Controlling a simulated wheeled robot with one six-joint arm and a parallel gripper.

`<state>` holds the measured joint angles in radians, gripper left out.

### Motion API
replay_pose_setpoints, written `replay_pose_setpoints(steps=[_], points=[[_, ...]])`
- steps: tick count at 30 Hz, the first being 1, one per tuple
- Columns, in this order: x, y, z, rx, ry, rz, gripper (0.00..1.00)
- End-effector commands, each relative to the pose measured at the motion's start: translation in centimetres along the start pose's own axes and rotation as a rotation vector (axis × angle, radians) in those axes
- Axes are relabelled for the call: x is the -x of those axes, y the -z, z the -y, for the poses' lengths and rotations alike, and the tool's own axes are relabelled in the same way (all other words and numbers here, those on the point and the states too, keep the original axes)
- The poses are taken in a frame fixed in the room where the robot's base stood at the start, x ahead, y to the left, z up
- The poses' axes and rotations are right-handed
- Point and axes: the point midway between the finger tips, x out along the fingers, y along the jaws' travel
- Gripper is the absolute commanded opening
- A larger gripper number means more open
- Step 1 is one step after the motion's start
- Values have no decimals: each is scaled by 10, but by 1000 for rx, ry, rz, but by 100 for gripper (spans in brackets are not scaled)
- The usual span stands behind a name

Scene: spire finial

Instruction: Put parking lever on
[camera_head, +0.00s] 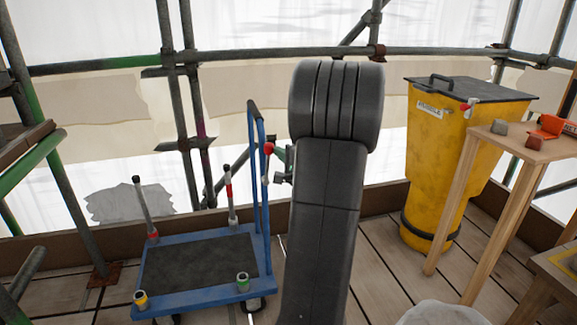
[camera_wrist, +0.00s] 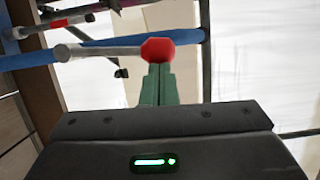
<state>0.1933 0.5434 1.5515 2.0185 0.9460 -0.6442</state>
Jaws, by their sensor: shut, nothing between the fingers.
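The parking lever appears to be the grey rod with a red knob (camera_head: 268,148) at the upright blue handle of the trolley (camera_head: 200,296). In the wrist view its grey rod (camera_wrist: 105,51) runs sideways from the left, and the red knob (camera_wrist: 157,50) is at its right end. My gripper (camera_head: 281,155) is mostly hidden behind my dark arm in the head view. In the wrist view its green fingers (camera_wrist: 157,80) are shut together and empty. Their tips are right at the knob; I cannot tell whether they touch it.
The trolley has a dark deck and upright posts (camera_head: 143,208) with red bands. A yellow bin (camera_head: 432,150) stands at the right behind a wooden table (camera_head: 510,144) with small items. Scaffold tubes (camera_head: 110,65) and a low board edge the plank floor.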

Motion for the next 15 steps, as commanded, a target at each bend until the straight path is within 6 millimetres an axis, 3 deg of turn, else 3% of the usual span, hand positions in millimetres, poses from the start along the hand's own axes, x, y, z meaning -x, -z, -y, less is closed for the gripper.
replay_pose_setpoints(steps=[15], points=[[-5,-15,4,125,-41,1,0]])
